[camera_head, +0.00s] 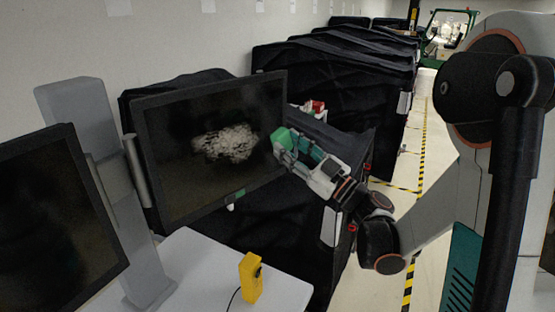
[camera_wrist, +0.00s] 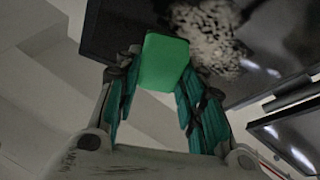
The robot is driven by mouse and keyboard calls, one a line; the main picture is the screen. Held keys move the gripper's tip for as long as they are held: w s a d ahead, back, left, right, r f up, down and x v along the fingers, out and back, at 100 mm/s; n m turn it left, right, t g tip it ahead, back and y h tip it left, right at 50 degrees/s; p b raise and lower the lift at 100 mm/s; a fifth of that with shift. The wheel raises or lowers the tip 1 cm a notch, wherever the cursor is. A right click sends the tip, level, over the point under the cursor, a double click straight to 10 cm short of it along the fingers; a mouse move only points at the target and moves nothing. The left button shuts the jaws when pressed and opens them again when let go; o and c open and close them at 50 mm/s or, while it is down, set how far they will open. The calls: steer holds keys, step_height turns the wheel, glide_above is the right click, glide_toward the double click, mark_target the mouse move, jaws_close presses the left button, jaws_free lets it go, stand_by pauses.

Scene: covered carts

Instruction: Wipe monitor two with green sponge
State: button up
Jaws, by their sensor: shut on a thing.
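A black monitor (camera_head: 185,175) on a grey stand faces me in the head view, with a whitish speckled smudge (camera_head: 226,143) right of its middle. Another monitor (camera_head: 50,225) is cut off at the left edge; I cannot tell which is monitor two. My gripper (camera_head: 284,141) is shut on the green sponge (camera_wrist: 163,62) at the right edge of the smudged screen. In the wrist view the sponge sits between the green fingers, in front of the dark screen and beside the smudge (camera_wrist: 208,35). I cannot tell whether the sponge touches the screen.
A white table (camera_head: 205,262) below the monitors holds a yellow device (camera_head: 250,277) with a cable. Black covered carts (camera_head: 335,85) stand behind and to the right. The aisle floor with yellow-black tape (camera_head: 418,150) is open at the right. A grey stand column (camera_head: 75,110) rises between the monitors.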

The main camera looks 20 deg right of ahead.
steer(key=shift+w+d+r, duration=0.15)
steer(key=shift+d, duration=0.05)
steer(key=shift+w+a+p, duration=0.15)
steer(key=shift+w+a, duration=0.3)
steer(key=shift+w, duration=0.4)
steer(key=shift+w+a+p, duration=0.15)
steer(key=shift+w+a, duration=0.3)
steer(key=shift+w, duration=0.4)
steer(key=shift+w+a+p, duration=0.15)
steer(key=shift+w+a, duration=0.3)
steer(key=shift+w, duration=0.4)
steer(key=shift+w+a, duration=0.1)
steer(key=shift+w+a, duration=0.15)
steer(key=shift+w, duration=0.15)
steer(key=shift+w+a, duration=0.1)
steer(key=shift+w, duration=0.2)
steer(key=shift+w+a, duration=0.15)
steer(key=shift+w, duration=0.15)
